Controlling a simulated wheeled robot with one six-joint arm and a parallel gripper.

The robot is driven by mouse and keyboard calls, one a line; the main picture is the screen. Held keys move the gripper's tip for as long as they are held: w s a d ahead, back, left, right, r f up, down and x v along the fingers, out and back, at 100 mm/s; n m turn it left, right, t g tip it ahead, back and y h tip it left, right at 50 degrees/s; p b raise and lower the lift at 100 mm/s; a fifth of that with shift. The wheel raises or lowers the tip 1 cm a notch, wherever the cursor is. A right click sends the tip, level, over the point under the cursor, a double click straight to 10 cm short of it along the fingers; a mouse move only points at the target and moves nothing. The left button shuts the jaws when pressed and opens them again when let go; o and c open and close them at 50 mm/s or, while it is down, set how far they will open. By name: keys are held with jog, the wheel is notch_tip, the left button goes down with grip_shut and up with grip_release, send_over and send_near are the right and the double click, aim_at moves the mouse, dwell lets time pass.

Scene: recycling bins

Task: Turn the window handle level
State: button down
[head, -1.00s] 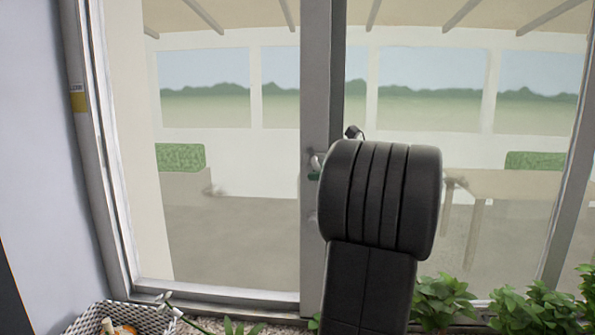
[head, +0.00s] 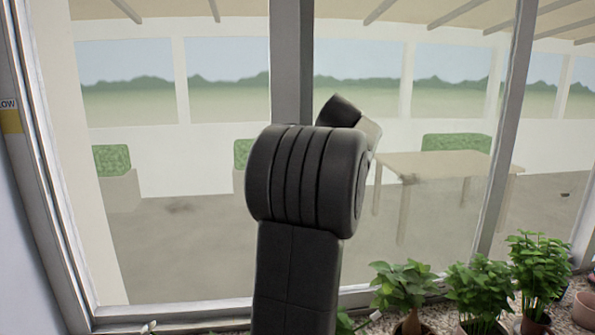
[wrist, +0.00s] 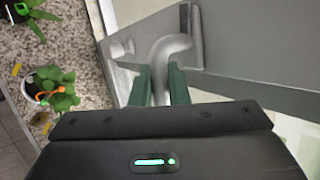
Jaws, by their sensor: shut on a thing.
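The window handle (wrist: 172,46) is a grey curved metal lever in the wrist view, set on the grey window frame bar (wrist: 235,80). Its lever bends down in the picture, across the length of the bar, and passes between my fingers. My gripper (wrist: 158,76) has two green fingers, one on each side of the lever, and is shut on it. The fingers hide part of the lever's end. In the head view my dark arm covers the handle and gripper; only the upper frame bar (head: 291,60) shows above it.
Potted plants (head: 480,290) stand along the sill at lower right in the head view. The wrist view shows a plant (wrist: 50,88) on speckled stone at left. Glass panes (head: 190,225) flank the bar.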

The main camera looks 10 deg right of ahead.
jog(key=shift+r+n+h+p, duration=0.35)
jog(key=shift+h+p, duration=0.2)
jog(key=shift+h, duration=0.15)
jog(key=shift+f, duration=0.1)
jog(key=c, duration=1.5)
grip_release()
jog(key=shift+o, duration=0.3)
jog(key=shift+s, duration=0.1)
jog(key=shift+d, duration=0.1)
